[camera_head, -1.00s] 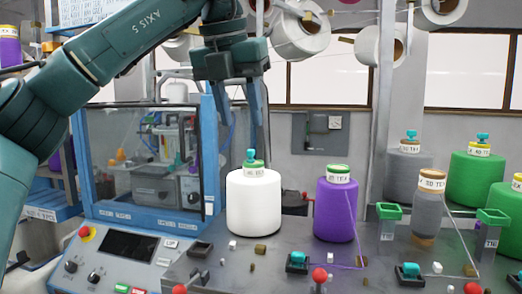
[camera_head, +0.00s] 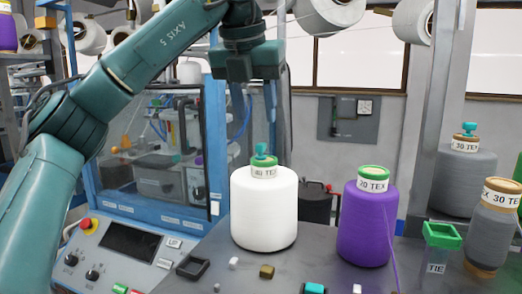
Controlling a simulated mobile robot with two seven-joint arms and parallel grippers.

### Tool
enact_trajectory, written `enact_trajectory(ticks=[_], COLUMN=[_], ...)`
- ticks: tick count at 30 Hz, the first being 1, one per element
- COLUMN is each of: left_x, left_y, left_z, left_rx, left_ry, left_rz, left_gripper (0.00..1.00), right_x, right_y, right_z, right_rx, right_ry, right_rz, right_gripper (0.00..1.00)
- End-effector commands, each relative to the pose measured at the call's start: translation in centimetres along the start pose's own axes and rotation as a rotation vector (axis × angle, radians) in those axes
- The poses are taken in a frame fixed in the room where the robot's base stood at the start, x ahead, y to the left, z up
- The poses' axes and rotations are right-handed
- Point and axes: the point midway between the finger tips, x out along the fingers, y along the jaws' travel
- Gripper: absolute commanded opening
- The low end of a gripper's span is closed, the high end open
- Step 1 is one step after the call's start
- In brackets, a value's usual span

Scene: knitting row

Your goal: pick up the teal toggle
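A teal toggle (camera_head: 262,152) sits on the green-rimmed, labelled top of a white yarn cone (camera_head: 264,212). A second teal toggle (camera_head: 469,128) is on a grey cone (camera_head: 464,182) at the right. A teal piece (camera_head: 314,288) shows at the bottom edge, partly cut off. My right gripper is not in view.
A purple cone (camera_head: 366,225) without a toggle stands right of the white one. A green-topped holder (camera_head: 442,235) and a brown-grey cone (camera_head: 492,230) stand further right. A blue-framed glass cabinet (camera_head: 160,150) is behind at left. Small blocks lie in front.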

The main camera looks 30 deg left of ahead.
Motion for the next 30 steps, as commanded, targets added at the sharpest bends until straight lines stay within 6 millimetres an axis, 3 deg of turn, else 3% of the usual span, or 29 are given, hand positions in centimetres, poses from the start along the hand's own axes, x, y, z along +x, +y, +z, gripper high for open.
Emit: enact_trajectory(ticks=[8, 18, 26, 30], left_x=[2.0, 6.2, 6.5, 6.5], left_y=[0.0, -0.1, -0.1, -0.1], left_z=[-0.1, -0.5, -0.5, -0.5], left_rx=[-0.001, -0.002, -0.002, -0.002], left_ry=[0.001, 0.000, -0.001, -0.001], left_rz=[-0.001, 0.000, -0.001, -0.001], left_gripper=[0.40, 0.40, 0.40, 0.29], right_x=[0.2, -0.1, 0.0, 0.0], right_y=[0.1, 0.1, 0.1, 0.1], right_z=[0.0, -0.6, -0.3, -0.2], right_rx=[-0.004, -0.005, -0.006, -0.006], right_ry=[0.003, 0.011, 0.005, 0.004], right_rz=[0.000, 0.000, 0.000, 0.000], right_gripper=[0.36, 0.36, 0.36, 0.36])
